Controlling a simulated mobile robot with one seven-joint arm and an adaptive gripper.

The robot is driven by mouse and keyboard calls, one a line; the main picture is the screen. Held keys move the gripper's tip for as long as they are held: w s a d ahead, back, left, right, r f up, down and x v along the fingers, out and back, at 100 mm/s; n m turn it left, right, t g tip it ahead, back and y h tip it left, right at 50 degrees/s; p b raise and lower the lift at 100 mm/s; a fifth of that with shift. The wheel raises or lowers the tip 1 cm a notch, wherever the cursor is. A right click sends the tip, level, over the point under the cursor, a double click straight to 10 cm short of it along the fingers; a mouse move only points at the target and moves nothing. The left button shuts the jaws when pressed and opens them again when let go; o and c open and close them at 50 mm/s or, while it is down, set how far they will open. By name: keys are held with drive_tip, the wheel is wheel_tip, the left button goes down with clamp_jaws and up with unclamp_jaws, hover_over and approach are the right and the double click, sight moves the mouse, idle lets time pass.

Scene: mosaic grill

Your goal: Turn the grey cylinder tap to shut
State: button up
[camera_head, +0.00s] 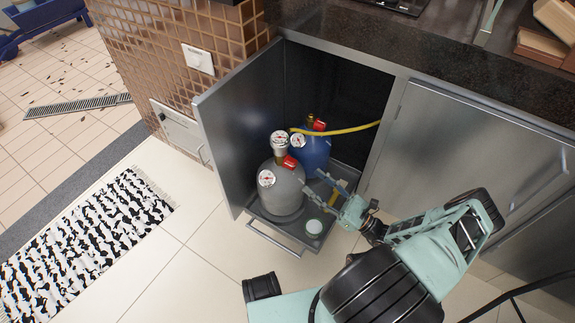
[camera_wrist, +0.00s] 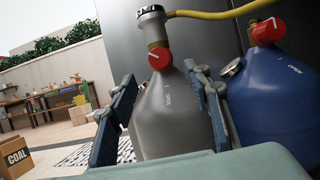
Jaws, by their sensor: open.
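The grey cylinder (camera_head: 285,192) stands upright on a pull-out tray in the open cabinet. Its red tap (camera_wrist: 159,58) sits on the neck, with a white line on its face; the tap also shows in the head view (camera_head: 289,162). Small lettering that looks like "OPEN" is on the shoulder below. My gripper (camera_head: 317,185) is open and empty, just right of the grey cylinder in the head view. In the wrist view its fingers (camera_wrist: 160,80) spread either side of the grey cylinder's upper body, below the tap. I cannot tell whether they touch it.
A blue cylinder (camera_head: 316,153) with its own red tap (camera_wrist: 268,30) stands close behind. A yellow hose (camera_head: 350,129) crosses above. The cabinet door (camera_head: 240,125) stands open at left.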

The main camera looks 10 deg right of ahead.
sight(295, 167)
drive_tip(key=x, duration=0.9)
drive_tip(key=shift+w+a+r+b, duration=0.2)
drive_tip(key=shift+b, duration=0.2)
drive_tip(key=c, duration=1.1)
drive_tip(key=shift+m+t+h, duration=0.4)
drive_tip(key=shift+m, duration=0.7)
drive_tip(key=o, duration=1.1)
